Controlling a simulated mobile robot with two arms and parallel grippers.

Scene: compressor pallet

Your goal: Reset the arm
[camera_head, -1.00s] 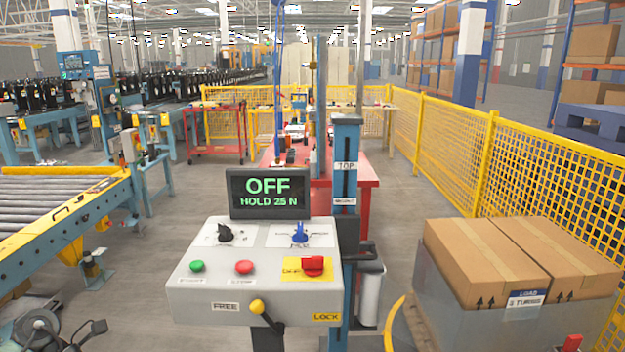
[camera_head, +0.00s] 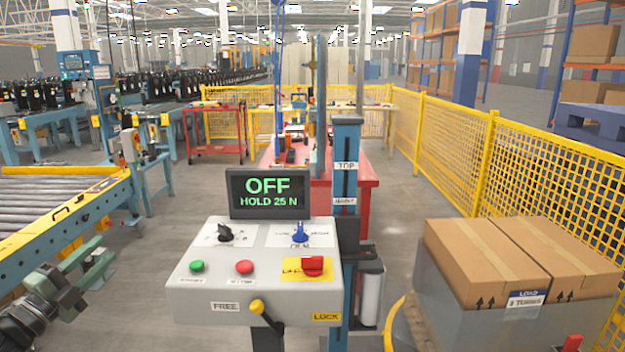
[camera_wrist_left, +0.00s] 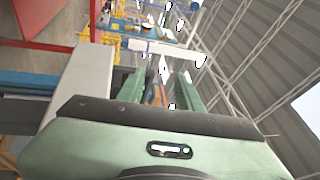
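My left gripper (camera_head: 97,257) is at the lower left of the head view, left of the grey control panel and in front of the roller conveyor. Its two green fingers are apart with nothing between them. The fingers also show apart in the left wrist view (camera_wrist_left: 158,90). My right gripper is in neither view.
The roller conveyor (camera_head: 50,230) is at the left. A blue column (camera_head: 345,165) marked TOP stands behind the panel, before a red table (camera_head: 368,185). Two cartons (camera_head: 485,265) sit on a grey load at the right, beside a yellow mesh fence (camera_head: 460,145). Floor between conveyor and panel is clear.

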